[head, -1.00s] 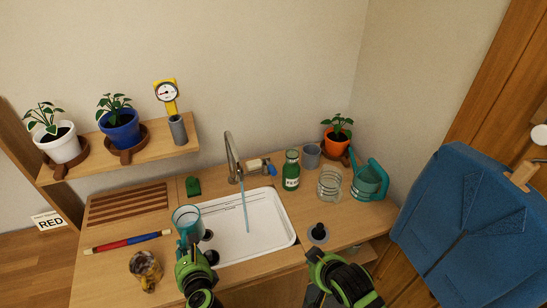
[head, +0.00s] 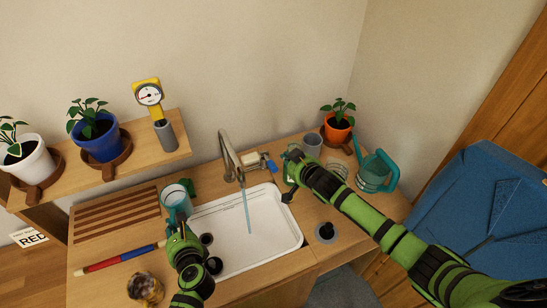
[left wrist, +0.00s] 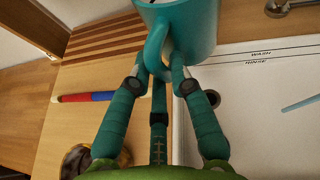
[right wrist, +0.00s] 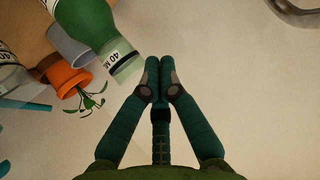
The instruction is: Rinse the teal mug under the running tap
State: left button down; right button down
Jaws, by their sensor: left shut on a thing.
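The teal mug (head: 176,200) is upright over the left end of the white sink (head: 268,252), left of the water stream (head: 247,212). My left gripper (left wrist: 160,72) is shut on the handle of the mug, which also shows in the left wrist view (left wrist: 195,30). The tap (head: 228,155) stands behind the sink with water running down into it. My right gripper (right wrist: 160,70) is shut with its fingertips together and nothing visible between them. In the head view it is right of the sink, beside the tap.
A green bottle (right wrist: 88,22) is close beside my right gripper. A grey cup (head: 312,145), an orange pot (head: 337,128) and a teal watering can (head: 376,172) stand at the back right. A glass jar (head: 145,288) and a red-blue rod (head: 120,258) are on the left counter.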

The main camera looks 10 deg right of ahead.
aim_at(275, 165)
jog(key=w+f+b, duration=0.2)
jog(key=w+a+f+b, duration=0.1)
jog(key=w+f+b, duration=0.1)
jog(key=b, duration=0.1)
jog(key=w+a+f+b, duration=0.1)
jog(key=w+f+b, duration=0.1)
jog(key=b, duration=0.1)
jog(key=shift+w+a+f, duration=0.1)
jog(key=shift+w+f, duration=0.2)
jog(key=shift+w, duration=0.1)
jog(key=shift+a+f+b, duration=0.1)
jog(key=shift+f+b, duration=0.2)
jog(key=shift+b, duration=0.15)
jog(key=shift+s+f, duration=0.25)
jog(key=shift+f, duration=0.05)
